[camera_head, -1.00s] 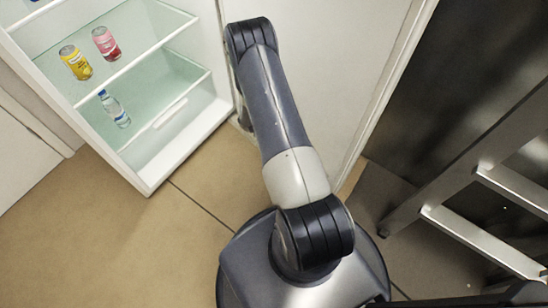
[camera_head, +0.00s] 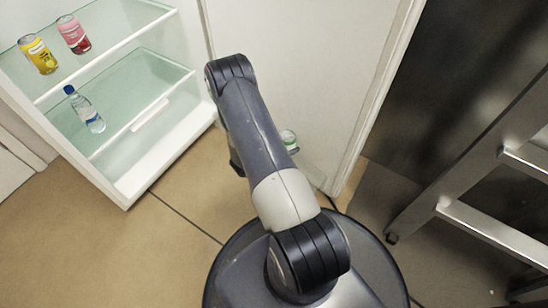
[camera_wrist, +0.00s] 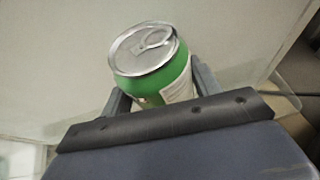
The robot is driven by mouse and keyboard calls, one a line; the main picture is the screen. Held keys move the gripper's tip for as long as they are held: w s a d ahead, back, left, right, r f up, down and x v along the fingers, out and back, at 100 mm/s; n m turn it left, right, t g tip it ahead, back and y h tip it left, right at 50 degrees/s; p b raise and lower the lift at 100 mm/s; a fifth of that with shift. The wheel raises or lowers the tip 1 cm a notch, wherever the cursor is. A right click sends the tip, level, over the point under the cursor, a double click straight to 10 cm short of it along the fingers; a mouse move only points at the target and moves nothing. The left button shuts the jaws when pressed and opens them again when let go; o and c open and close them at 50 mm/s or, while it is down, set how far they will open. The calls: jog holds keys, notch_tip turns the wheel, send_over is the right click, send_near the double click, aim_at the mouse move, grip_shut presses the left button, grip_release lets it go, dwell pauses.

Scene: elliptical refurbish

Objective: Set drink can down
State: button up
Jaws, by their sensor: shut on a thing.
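A green drink can (camera_wrist: 155,75) with a silver top and a white label patch is between the fingers of my gripper (camera_wrist: 155,92) in the wrist view. My gripper is shut on it. In the head view the can (camera_head: 289,138) shows only in part, just right of my arm, in front of the white door; my arm hides most of the gripper there. The can appears held clear of the floor. Its underside is hidden.
An open fridge (camera_head: 165,130) stands at the left, with a yellow can (camera_head: 38,54), a pink can (camera_head: 73,35) and a water bottle (camera_head: 85,109) on its shelves. Its open door (camera_head: 300,75) is behind my arm. A metal ladder (camera_head: 470,185) stands at the right. Tiled floor (camera_head: 95,250) is free at lower left.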

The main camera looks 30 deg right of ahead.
notch_tip(320, 180, down, 9)
jog(key=b, duration=0.4)
jog(key=shift+f, duration=0.1)
jog(key=o, duration=1.2)
jog(key=shift+a, duration=0.1)
jog(key=p+v, duration=0.5)
jog(key=v, duration=0.7)
